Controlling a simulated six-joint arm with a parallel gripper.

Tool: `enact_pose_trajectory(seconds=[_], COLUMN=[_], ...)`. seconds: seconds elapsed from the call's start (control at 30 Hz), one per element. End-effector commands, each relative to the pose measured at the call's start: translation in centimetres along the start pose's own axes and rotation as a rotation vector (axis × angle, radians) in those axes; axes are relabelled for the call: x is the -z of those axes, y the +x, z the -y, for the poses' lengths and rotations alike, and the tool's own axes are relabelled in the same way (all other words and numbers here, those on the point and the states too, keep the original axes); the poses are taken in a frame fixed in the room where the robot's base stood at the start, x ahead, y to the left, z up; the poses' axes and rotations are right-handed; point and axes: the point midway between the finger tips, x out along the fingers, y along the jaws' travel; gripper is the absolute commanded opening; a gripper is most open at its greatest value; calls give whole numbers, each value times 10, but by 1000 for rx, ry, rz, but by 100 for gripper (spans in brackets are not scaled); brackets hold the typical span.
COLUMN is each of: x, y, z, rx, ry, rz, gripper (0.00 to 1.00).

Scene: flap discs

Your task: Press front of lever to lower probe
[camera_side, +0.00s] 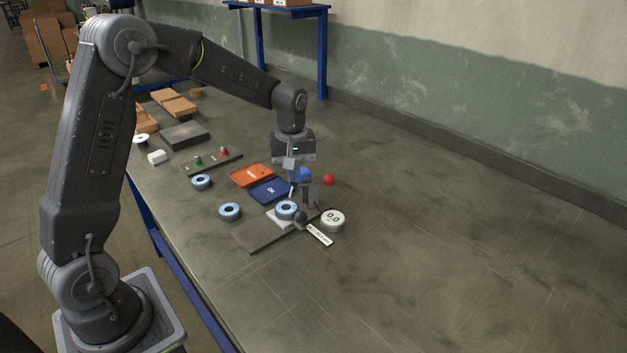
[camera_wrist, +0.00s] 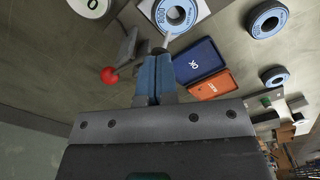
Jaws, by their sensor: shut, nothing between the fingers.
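The test stand's grey post (camera_side: 312,193) rises from a dark base plate (camera_side: 262,236). A red ball (camera_side: 329,180) sits by the top of the post, and it also shows left of the fingers in the wrist view (camera_wrist: 109,75). A dark knob (camera_side: 301,217) sits low at the front of the stand. I cannot make out the lever's full shape. A blue-ringed flap disc (camera_side: 286,210) lies on a white pad under a thin pale probe (camera_wrist: 166,41); contact cannot be told. My gripper (camera_wrist: 152,92) is shut and empty, pointing down beside the post.
A round gauge (camera_side: 333,220) reads 0.0, with a white label (camera_side: 319,235) nearby. A blue OK tray (camera_side: 269,191) and orange tray (camera_side: 252,174) lie close behind. Loose discs (camera_side: 230,211) (camera_side: 201,182) lie left. The table's right side is clear.

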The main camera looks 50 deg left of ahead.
Motion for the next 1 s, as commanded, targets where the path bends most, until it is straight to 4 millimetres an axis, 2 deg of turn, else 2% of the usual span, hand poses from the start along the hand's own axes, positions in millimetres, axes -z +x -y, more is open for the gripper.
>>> enact_pose_trajectory(seconds=[0.57,0.7,0.83,1.0], x=[0,0,0,0], y=[20,19,13,-7], z=[0,0,0,0], rx=[1,0,-2,-2], ry=[0,0,0,0], rz=[1,0,-2,-2], gripper=[0,0,0,0])
